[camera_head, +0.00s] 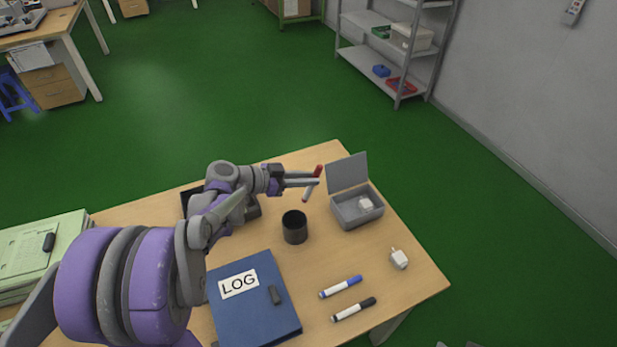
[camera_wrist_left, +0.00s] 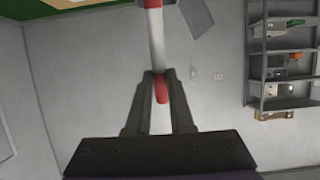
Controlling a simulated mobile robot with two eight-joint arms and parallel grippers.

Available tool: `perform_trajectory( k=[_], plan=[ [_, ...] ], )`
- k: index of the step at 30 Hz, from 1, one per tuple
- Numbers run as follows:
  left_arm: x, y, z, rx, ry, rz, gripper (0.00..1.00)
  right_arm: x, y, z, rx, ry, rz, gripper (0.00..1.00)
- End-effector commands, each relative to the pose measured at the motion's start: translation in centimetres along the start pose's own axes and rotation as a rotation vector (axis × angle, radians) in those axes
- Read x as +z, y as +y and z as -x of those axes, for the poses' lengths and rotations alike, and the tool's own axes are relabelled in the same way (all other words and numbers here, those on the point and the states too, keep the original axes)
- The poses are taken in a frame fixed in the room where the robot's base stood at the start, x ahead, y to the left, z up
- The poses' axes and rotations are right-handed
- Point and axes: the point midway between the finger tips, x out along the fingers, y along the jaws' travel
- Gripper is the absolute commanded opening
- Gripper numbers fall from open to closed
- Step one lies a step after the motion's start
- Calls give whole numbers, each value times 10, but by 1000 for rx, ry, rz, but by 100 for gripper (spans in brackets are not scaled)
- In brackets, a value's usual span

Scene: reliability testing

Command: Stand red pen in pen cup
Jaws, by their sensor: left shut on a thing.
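The red pen (camera_head: 308,191), white with a red cap and a red end, is held tilted above the table. My left gripper (camera_head: 314,182) is shut on the red pen. In the left wrist view the pen (camera_wrist_left: 155,40) stands between the two fingers (camera_wrist_left: 158,78), its red end showing between them. The pen cup (camera_head: 295,228) is a black open cylinder standing upright on the table, below and to the left of the pen. Pen and cup are apart. My right gripper is not in view.
An open grey box (camera_head: 351,222) with a raised lid stands right of the cup. A white plug (camera_head: 399,258), a blue marker (camera_head: 341,286) and a black marker (camera_head: 354,309) lie on the table (camera_head: 420,284). A blue LOG binder (camera_head: 254,318) lies in front of the cup.

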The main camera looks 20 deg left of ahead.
Motion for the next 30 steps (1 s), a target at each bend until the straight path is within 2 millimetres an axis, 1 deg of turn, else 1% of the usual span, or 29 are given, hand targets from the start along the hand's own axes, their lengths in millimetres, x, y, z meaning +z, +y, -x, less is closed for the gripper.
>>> perform_trajectory(
  k=[1, 6, 30],
  plan=[
    [7, 0, 0, 0, -1, 1, 0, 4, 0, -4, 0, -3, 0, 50],
    [21, 0, -1, 0, -2, 0, 0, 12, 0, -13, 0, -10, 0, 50],
    [84, 0, -1, -1, -1, 0, 0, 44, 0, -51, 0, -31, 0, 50]
  ],
)
